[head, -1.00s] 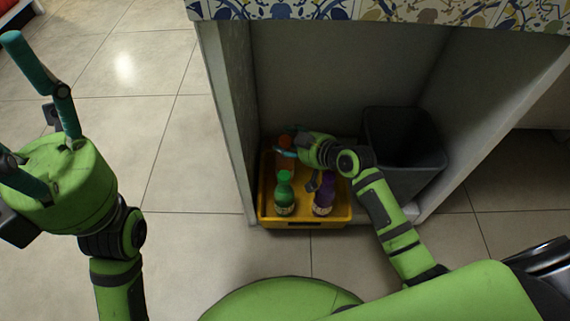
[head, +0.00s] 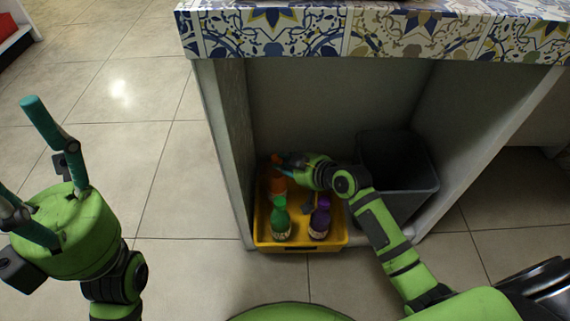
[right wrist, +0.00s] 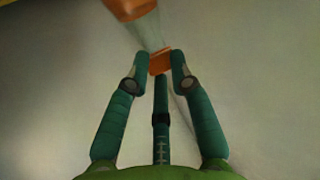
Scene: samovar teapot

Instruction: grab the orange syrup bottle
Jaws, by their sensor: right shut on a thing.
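The orange syrup bottle (head: 277,184) is at the back left of the yellow tray in the head view, partly hidden by the gripper and the green bottle. My right gripper (head: 282,163) is shut on its upper part. In the right wrist view, the fingertips (right wrist: 160,60) close on a small orange part of the bottle (right wrist: 159,62). I cannot tell whether the bottle touches the tray floor. My left gripper (head: 16,146) is open and empty at the left edge of the head view, away from the tray.
The yellow tray (head: 300,247) also holds a green bottle (head: 281,220) and a purple bottle (head: 320,219) in front. A dark bin (head: 405,180) stands just right of it. Side walls and a tiled counter top (head: 370,32) enclose the space.

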